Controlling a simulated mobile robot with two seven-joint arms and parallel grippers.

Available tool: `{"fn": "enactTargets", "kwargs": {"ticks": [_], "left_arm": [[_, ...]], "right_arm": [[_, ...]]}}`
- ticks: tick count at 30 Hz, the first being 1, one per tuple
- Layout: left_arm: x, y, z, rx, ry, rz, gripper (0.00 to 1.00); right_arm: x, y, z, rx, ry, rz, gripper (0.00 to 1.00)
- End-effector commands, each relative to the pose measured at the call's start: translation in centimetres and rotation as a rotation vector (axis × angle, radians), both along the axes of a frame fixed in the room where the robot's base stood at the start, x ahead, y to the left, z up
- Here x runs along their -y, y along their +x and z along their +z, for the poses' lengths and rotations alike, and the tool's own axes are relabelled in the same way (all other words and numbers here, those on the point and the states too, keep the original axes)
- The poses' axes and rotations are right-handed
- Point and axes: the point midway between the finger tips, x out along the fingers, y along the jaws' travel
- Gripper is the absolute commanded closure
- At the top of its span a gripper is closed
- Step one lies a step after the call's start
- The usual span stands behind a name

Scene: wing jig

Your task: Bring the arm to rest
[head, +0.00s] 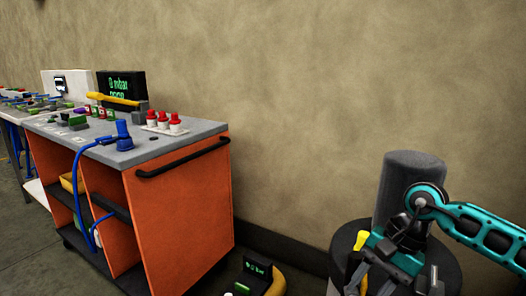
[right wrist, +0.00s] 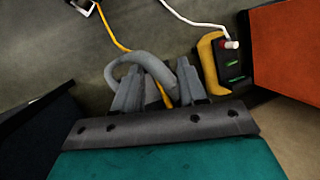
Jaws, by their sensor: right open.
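My right arm, teal and black, comes in from the right in the head view. Its gripper (head: 372,284) hangs low at the bottom edge, partly cut off. In the right wrist view the gripper (right wrist: 158,88) is open, with two grey fingers apart. A grey curved hose-like loop (right wrist: 140,57) shows behind and between the fingers; I cannot tell whether they touch it. My left gripper is not in view.
An orange cart (head: 190,215) with a grey top stands left, bearing red-capped bottles (head: 163,122) and a blue tool (head: 124,136). A dark grey cylinder (head: 405,170) stands behind my right arm. A yellow-and-black display unit (right wrist: 212,60) and a yellow cable (right wrist: 112,38) lie low. The wall closes the back.

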Motion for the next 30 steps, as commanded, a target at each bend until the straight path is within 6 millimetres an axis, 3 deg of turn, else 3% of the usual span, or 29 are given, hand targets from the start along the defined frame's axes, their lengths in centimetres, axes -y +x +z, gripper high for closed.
{"fn": "enactTargets", "kwargs": {"ticks": [1,6,9,12,15,18,23,24,26,30], "left_arm": [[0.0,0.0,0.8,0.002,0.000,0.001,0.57],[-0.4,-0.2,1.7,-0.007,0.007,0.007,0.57],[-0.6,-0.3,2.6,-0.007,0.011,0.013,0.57],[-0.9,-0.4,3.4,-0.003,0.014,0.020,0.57],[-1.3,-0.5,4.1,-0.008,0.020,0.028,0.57],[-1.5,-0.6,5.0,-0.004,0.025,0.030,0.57],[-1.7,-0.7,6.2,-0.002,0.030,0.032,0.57],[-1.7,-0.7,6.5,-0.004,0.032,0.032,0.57],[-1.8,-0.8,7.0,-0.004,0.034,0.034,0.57],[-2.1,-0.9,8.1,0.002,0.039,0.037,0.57]], "right_arm": [[-2.7,-1.0,0.1,-0.051,0.099,-0.040,0.58],[-11.5,-4.1,1.9,-0.311,0.489,-0.280,0.58],[-15.6,-5.4,4.4,-0.549,0.728,-0.474,0.58],[-17.9,-5.7,7.2,-0.831,0.943,-0.688,0.58],[-18.5,-5.1,9.4,-1.149,1.131,-0.915,0.58],[-17.4,-4.0,10.4,-1.497,1.292,-1.149,0.58],[-13.4,-2.5,8.4,-2.106,1.496,-1.523,0.58],[-12.2,-2.5,7.3,2.215,-1.503,1.576,0.58],[-10.2,-3.0,5.2,2.065,-1.310,1.431,0.58],[-5.9,-6.3,-0.8,1.701,-0.940,1.097,0.58]]}}
